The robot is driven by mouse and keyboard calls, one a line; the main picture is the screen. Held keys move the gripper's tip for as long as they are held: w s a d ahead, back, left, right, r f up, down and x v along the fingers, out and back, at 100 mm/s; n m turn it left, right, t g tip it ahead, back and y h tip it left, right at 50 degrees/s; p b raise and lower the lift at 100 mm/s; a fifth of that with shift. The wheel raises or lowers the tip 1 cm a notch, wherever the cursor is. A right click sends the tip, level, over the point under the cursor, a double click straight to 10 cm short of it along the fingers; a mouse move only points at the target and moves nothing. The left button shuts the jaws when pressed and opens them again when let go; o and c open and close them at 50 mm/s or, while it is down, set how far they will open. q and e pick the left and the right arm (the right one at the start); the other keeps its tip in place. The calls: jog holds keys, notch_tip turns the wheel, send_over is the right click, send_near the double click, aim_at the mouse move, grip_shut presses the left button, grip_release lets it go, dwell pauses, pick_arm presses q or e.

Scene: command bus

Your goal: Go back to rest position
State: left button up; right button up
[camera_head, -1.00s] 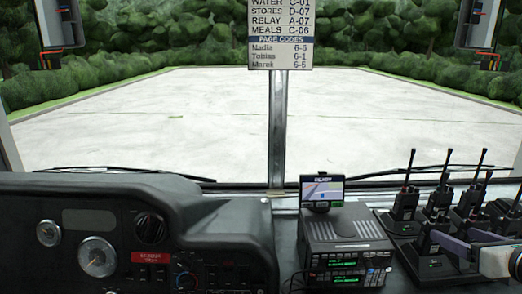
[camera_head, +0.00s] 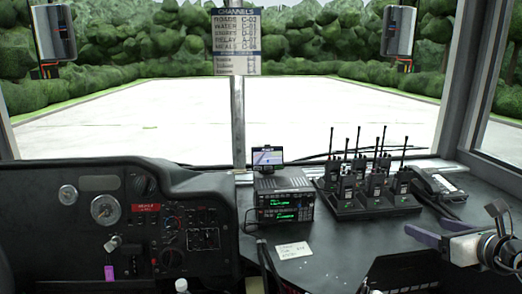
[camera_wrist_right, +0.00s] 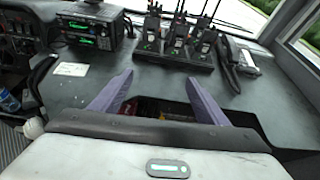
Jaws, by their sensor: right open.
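My right gripper (camera_head: 424,226) is open and empty over the right part of the dark dashboard, in front of the radio charger. Its two purple fingers are spread apart in the right wrist view (camera_wrist_right: 157,78), with bare dashboard and an open dark recess beyond and below them. My left gripper is not in view in the head view.
Several handheld radios stand upright in a black charger (camera_head: 362,209). A radio unit (camera_head: 284,196) with a small screen (camera_head: 267,157) sits left of it. A desk phone (camera_head: 440,185) lies at the right. A white note (camera_head: 293,250) lies in front.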

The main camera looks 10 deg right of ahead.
notch_tip(320, 180, up, 8)
jog(key=w+d+r+n+h, duration=0.1)
jog(key=w+d+n, duration=0.1)
jog(key=d+n, duration=0.1)
jog(key=s+a+f+m+y, duration=0.1)
jog(key=a+f+m+y, duration=0.2)
jog(key=a+f+y, duration=0.5)
jog(key=a+f+m+y, duration=0.2)
jog(key=a+f+m, duration=0.15)
jog(key=a, duration=0.75)
jog(key=s+d+f+m+g+h, duration=0.1)
jog(key=s+f+m+g+h, duration=0.1)
jog(key=s+f+m, duration=0.7)
jog(key=s+d+f+m+g+h, duration=0.1)
jog(key=s+f+m+g+h, duration=0.3)
jog(key=f, duration=0.8)
jog(key=s+d+f+m+h, duration=0.1)
jog(key=s+f+m, duration=0.7)
jog(key=f, duration=0.3)
jog(key=a+f+m+t+y, duration=0.1)
jog(key=a+m, duration=0.7)
jog(key=a, duration=1.3)
jog(key=shift+s+a+f+m+y, duration=0.25)
jog(key=shift+s+a+m+y, duration=0.1)
jog(key=shift+y, duration=0.15)
